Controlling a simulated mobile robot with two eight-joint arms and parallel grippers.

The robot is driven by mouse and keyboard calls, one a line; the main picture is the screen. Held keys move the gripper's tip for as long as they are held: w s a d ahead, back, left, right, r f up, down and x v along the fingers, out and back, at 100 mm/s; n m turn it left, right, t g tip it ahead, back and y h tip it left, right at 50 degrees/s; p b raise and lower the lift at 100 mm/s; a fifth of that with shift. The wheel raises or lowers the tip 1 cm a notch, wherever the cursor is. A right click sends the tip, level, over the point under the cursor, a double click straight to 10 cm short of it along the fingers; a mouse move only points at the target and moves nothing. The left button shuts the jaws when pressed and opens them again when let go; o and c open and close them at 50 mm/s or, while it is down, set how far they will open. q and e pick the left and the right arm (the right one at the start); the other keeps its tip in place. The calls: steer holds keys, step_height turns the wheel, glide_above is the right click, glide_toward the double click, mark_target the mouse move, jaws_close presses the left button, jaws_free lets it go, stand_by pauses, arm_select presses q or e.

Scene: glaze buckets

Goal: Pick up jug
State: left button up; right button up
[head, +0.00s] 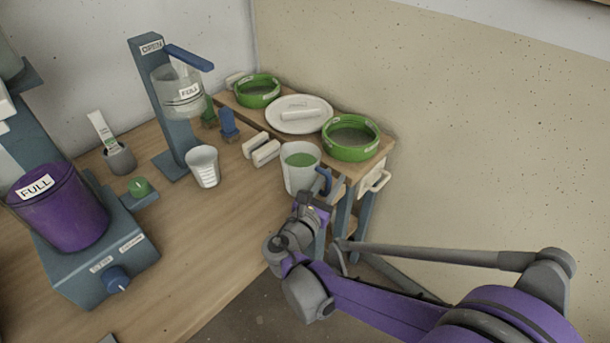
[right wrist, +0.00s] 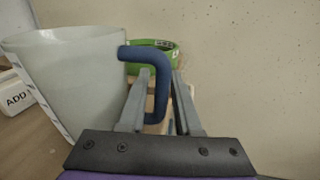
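The jug (head: 300,176) is a pale, translucent vessel with green liquid in it and a blue handle (head: 323,181). It stands upright near the right edge of the wooden table. In the right wrist view the jug (right wrist: 75,80) fills the left side. Its blue handle (right wrist: 158,92) comes between the fingers of my right gripper (right wrist: 161,85). The fingers are apart, one on each side of the handle, with a gap visible at the right finger. In the head view my right gripper (head: 318,197) is at the handle, partly hidden. My left gripper is out of view.
Green-rimmed bowls (head: 352,139) and a white plate (head: 299,114) stand on a raised board behind the jug. A white cup (head: 203,167) stands left of it, and a blue dispenser stand (head: 177,130) behind that. A purple bucket (head: 58,207) is at the left.

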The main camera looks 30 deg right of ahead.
steer(key=shift+w+d, duration=0.3)
steer(key=shift+d, duration=0.05)
steer(key=shift+c, duration=0.2)
jaws_close()
stand_by(1.0)
